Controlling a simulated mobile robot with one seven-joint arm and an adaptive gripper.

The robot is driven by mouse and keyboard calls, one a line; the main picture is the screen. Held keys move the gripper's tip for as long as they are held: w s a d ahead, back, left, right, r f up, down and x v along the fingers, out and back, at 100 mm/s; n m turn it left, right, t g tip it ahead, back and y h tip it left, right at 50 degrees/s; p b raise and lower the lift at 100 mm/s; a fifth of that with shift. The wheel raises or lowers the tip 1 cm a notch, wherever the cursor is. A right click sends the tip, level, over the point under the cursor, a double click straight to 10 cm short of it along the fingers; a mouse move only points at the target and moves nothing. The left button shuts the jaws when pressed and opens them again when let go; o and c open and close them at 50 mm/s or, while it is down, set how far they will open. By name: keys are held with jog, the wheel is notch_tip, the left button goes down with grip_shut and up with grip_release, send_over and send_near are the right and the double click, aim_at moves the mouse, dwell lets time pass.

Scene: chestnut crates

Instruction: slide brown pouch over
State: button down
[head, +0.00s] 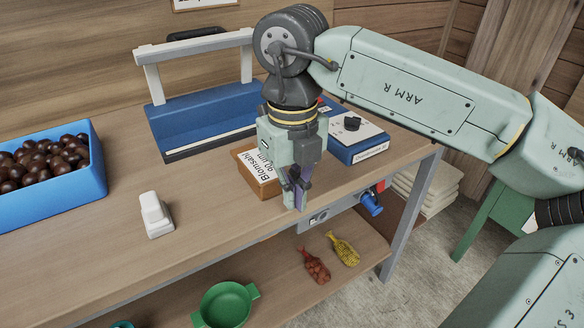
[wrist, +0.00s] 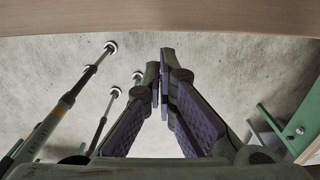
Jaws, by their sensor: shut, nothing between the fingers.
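A brown, box-like item with a white label (head: 258,172) stands on the bench, and it is the only thing that could be the brown pouch. Its right part is hidden behind my gripper. My gripper (head: 297,199) points down at the bench's front edge, just in front and to the right of the brown item. I cannot tell whether they touch. In the wrist view my gripper's fingers (wrist: 160,84) are drawn together with nothing between them, over the grey floor. The brown item does not show there.
A blue crate of chestnuts (head: 100,178), a white block-like object (head: 155,215), a blue sealer-like device (head: 205,122) and a boxy instrument (head: 354,138) stand on the wooden bench (head: 100,255). The bench front is largely clear. A lower shelf holds a green bowl (head: 226,303) and net bags (head: 343,249).

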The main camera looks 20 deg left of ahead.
aim_at(255, 162)
jog(key=f, duration=0.1)
jog(key=w+a+f+p, duration=0.1)
jog(key=a+f, duration=0.1)
jog(key=shift+w+a, duration=0.15)
jog(key=shift+w, duration=0.15)
jog(key=shift+w+a+f+p, duration=0.15)
jog(key=shift+w+a+p, duration=0.2)
jog(key=shift+w+a, duration=0.1)
jog(key=w+a, duration=0.4)
jog(key=a, duration=0.1)
jog(key=w+a+b, duration=0.1)
jog(key=w+a, duration=0.1)
jog(key=shift+a, duration=0.4)
jog(key=shift+d, duration=0.1)
